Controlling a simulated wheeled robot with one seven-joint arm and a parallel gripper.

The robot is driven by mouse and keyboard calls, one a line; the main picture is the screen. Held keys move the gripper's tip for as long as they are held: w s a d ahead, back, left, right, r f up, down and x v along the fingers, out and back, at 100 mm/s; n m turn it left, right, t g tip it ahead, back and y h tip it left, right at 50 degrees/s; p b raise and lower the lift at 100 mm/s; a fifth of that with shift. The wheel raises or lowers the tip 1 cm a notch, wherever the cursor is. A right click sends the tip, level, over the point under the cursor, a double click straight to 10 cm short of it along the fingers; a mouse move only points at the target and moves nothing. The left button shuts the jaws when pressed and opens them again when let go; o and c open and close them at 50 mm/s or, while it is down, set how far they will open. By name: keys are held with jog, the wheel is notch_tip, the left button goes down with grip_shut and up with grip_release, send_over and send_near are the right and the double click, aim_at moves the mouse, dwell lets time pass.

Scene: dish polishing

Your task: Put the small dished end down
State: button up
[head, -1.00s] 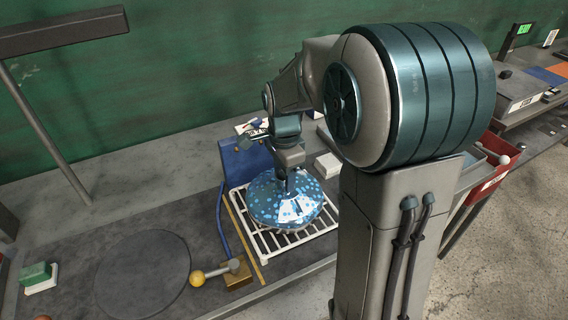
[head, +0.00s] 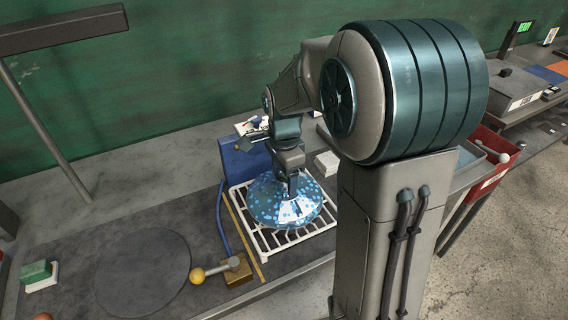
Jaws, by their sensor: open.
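The small dished end (head: 283,206) is a shiny blue, speckled dome. It rests dome side up on a white slatted rack (head: 262,243), right of the middle of the bench. My gripper (head: 292,196) points down at the top of the dome, close to its crown. The jaws are open. The fingertips are small and partly hidden against the dome, so I cannot tell whether they touch it.
A blue box (head: 243,160) stands behind the rack. A brass block with a yellow ball-ended lever (head: 198,275) sits in front left of it. A dark round disc (head: 143,274) lies on the mat. A green-topped block (head: 37,274) is at far left. A red bin (head: 487,158) is at right.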

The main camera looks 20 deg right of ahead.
notch_tip(320, 180, up, 11)
jog(key=s+f+n+t, duration=0.1)
jog(key=s+f+n, duration=0.1)
jog(key=s+n, duration=0.6)
jog(key=s+f+n+t, duration=0.2)
jog(key=s+f+n, duration=0.1)
jog(key=s+n, duration=0.5)
jog(key=shift+s, duration=0.6)
